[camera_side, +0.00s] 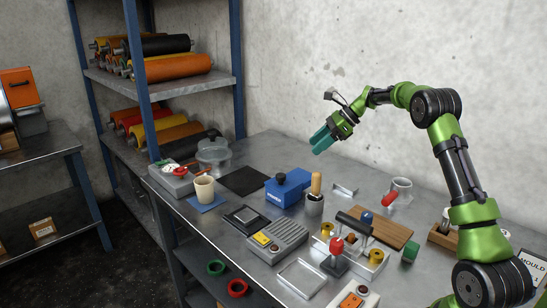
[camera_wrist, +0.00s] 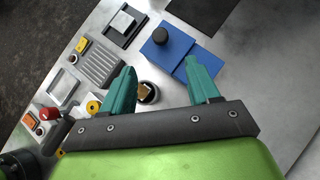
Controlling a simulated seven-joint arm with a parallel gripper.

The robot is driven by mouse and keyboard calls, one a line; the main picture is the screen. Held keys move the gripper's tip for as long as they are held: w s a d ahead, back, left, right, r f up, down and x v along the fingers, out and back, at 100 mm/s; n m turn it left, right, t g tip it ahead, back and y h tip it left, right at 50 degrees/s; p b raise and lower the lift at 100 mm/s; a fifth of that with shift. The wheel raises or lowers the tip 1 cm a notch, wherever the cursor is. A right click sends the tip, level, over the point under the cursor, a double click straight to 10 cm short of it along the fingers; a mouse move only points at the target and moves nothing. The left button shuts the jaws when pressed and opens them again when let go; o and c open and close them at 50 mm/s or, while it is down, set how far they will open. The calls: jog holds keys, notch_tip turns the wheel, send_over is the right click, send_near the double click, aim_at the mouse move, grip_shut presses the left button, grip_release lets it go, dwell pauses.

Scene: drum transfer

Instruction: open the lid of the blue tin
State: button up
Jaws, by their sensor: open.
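The blue tin (camera_side: 288,190) is a box with a black knob (camera_side: 281,178) on top and pale lettering on its front. It stands upright on the grey bench, and its lid looks closed. In the wrist view the tin (camera_wrist: 181,48) lies beyond my fingertips, with the knob (camera_wrist: 160,35) toward its left end. My gripper (camera_side: 320,141) is open and empty, well above the bench, up and to the right of the tin in the side view. Its two teal fingers also show apart in the wrist view (camera_wrist: 161,66). Nothing touches the tin.
A grey pot with a wooden-handled tool (camera_side: 314,203) stands close by the tin's right.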

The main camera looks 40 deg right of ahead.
aim_at(281, 175)
jog(key=x, duration=1.6)
jog(key=shift+a+f, duration=0.15)
grip_shut()
